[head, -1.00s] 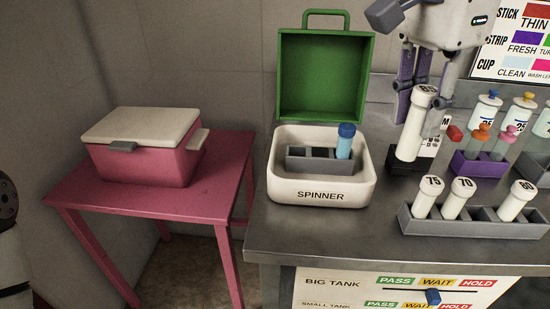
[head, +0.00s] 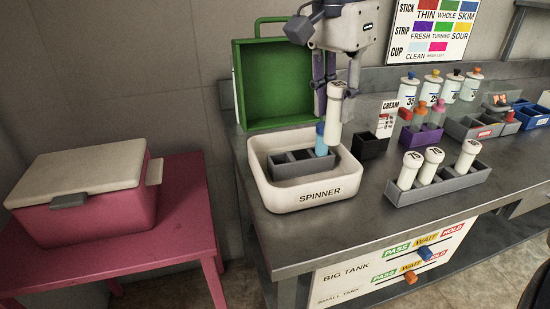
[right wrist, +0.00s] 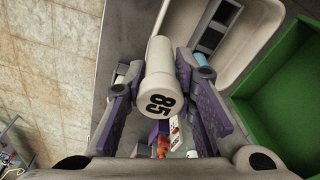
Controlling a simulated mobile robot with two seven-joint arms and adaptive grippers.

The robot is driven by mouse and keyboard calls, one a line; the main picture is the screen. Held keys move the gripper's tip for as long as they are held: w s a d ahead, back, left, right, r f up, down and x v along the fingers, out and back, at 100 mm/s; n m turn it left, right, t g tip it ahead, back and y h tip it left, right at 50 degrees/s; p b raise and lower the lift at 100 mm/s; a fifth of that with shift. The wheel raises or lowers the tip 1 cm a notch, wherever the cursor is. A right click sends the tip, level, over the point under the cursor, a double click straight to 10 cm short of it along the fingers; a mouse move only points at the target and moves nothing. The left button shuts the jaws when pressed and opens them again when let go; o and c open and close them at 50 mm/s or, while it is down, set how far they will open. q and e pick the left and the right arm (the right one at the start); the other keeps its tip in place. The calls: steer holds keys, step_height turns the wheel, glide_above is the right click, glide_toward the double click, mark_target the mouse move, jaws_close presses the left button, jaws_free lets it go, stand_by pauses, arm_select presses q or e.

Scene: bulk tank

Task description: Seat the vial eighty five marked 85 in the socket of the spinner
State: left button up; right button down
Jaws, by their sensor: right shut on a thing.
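The vial eighty five (head: 334,117) is white and nearly upright in the head view. Its 85 mark shows on the cap end in the right wrist view (right wrist: 160,88). My right gripper (head: 334,84) is shut on its upper part. The vial hangs at the right side of the spinner (head: 318,193), a white tub with a raised green lid (head: 271,85). In the tub a grey socket block (head: 291,171) has dark open sockets and a blue-capped vial (head: 321,143) at its right end. The held vial's lower end is close to this blue-capped vial; I cannot tell whether they touch. My left gripper is not in view.
A grey rack (head: 440,190) with three white vials stands right of the spinner. A black block (head: 370,146), a CREAM card (head: 388,117) and a purple rack (head: 420,138) stand behind it. A pink table with a cooler box (head: 92,215) is at left.

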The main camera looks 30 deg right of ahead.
steer(key=w+a+f, duration=0.1)
steer(key=w+f, duration=0.3)
steer(key=w, duration=0.1)
steer(key=w+a+f, duration=0.1)
steer(key=w+f, duration=0.1)
steer(key=w, duration=0.1)
steer(key=shift+w+a+f+b, duration=0.15)
steer(key=shift+a+f+b, duration=0.05)
steer(key=shift+a+b, duration=0.2)
steer(key=f, duration=0.1)
steer(key=w+f, duration=0.1)
steer(key=f, duration=0.1)
steer(key=w+f, duration=0.1)
steer(key=shift+a+f, duration=0.3)
steer(key=shift+f, duration=0.05)
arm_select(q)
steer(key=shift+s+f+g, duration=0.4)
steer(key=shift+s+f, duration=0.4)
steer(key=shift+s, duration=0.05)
arm_select(e)
steer(key=shift+f, duration=0.25)
steer(key=shift+f, duration=0.15)
steer(key=c, duration=1.3)
jaws_free()
